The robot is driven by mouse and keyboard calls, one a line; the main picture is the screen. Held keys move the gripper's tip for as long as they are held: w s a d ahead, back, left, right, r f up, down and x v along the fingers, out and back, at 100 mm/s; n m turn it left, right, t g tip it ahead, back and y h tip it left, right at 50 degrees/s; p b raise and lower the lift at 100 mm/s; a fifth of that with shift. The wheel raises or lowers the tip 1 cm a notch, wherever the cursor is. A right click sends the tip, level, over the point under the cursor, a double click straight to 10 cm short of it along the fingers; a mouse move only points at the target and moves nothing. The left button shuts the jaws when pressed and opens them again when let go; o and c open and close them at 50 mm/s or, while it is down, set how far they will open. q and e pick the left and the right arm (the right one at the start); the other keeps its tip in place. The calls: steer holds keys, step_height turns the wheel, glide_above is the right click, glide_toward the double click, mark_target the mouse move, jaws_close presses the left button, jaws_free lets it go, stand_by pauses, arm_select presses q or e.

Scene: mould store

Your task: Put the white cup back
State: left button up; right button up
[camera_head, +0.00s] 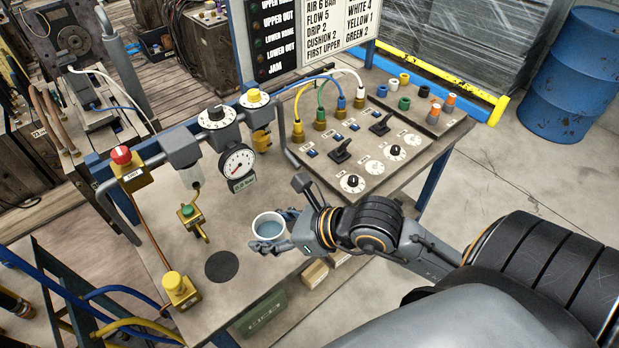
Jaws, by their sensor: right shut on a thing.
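The white cup (269,226) is near the front of the workbench (232,290) in the head view, upright, with its open top showing a bluish-grey inside. My right gripper (272,240) is shut on the cup, with fingers around its lower right side. I cannot tell whether the cup's base touches the bench. A dark round spot (222,266) lies on the bench to the left of the cup. My left gripper is not in view.
A yellow button box (180,289) stands left of the dark spot. A green-button valve (190,215) and a pressure gauge (237,167) stand behind the cup. A control panel (372,150) with knobs and coloured hoses is at the right. Bare bench lies around the spot.

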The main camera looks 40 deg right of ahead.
steer(key=w+d+f+b, duration=0.2)
steer(key=d+b, duration=0.1)
steer(key=w+d+f+b, duration=0.2)
steer(key=d+f+b, duration=0.1)
steer(key=d, duration=0.1)
steer(key=w+d+f+b, duration=0.2)
steer(key=d+f+b, duration=0.1)
steer(key=b, duration=0.1)
steer(key=shift+d+f, duration=0.25)
steer(key=shift+d, duration=0.05)
steer(key=f, duration=0.2)
steer(key=d+f, duration=0.1)
steer(key=shift+w+f, duration=0.25)
steer(key=shift+f, duration=0.05)
steer(key=shift+a+f, duration=0.1)
steer(key=shift+f, duration=0.25)
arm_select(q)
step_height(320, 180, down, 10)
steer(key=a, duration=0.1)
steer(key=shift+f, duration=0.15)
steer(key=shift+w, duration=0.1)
arm_select(e)
steer(key=shift+f, duration=0.15)
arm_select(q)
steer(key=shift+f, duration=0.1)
arm_select(e)
steer(key=o, duration=1.2)
steer(key=shift+c, duration=0.2)
